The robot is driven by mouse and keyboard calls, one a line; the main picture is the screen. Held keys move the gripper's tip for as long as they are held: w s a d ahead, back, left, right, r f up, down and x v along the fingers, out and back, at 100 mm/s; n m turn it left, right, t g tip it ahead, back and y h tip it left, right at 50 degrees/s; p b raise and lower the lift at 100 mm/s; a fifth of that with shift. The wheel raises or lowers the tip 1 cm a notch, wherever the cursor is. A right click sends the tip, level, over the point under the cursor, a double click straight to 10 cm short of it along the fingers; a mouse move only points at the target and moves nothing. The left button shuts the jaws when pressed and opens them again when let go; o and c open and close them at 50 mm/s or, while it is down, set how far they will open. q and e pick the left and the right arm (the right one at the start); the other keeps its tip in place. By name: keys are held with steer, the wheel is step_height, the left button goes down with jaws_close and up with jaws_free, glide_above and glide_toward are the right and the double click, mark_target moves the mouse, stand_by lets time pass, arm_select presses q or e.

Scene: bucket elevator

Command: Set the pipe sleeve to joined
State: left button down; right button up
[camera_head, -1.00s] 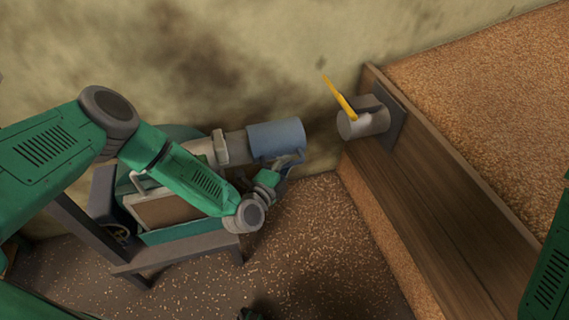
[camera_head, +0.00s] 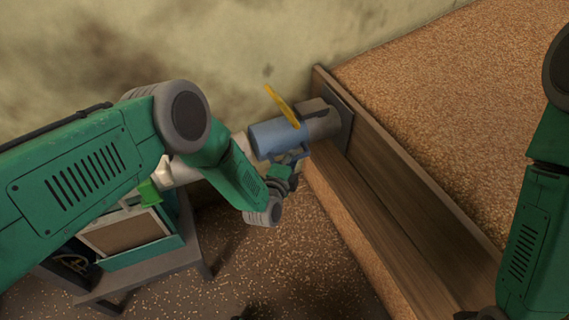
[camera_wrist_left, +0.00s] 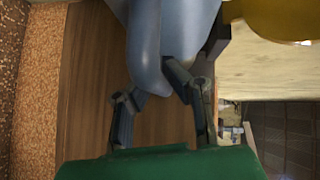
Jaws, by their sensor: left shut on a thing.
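The blue pipe sleeve (camera_head: 277,139) lies between the pale machine pipe (camera_head: 239,144) on its left and the grey pipe stub (camera_head: 324,123) on the wooden bin wall. Its right end meets or overlaps the stub; I cannot tell how far. My left gripper (camera_head: 292,162) is shut on the sleeve's handle, below the sleeve. In the left wrist view, the fingers (camera_wrist_left: 158,85) close around the blue handle (camera_wrist_left: 145,50). My right arm shows at the right edge, but its gripper is out of view.
A yellow lever (camera_head: 281,106) stands up by the stub, close to the sleeve. The wooden bin wall (camera_head: 400,190) holds back grain (camera_head: 440,90). The green machine (camera_head: 135,240) stands at lower left. The stained wall (camera_head: 200,40) is behind.

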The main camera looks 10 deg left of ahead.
arm_select(q)
steer(key=shift+d+f, duration=0.3)
steer(key=shift+d, duration=0.45)
steer(key=shift+w, duration=0.1)
steer(key=shift+d+r, duration=0.1)
steer(key=shift+d, duration=0.1)
steer(key=c, duration=1.6)
jaws_free()
steer(key=shift+d, duration=0.1)
steer(key=shift+o, duration=0.3)
steer(key=shift+w, duration=0.15)
arm_select(e)
steer(key=shift+f, duration=0.3)
arm_select(q)
steer(key=shift+r, duration=0.1)
arm_select(e)
steer(key=shift+a, duration=0.1)
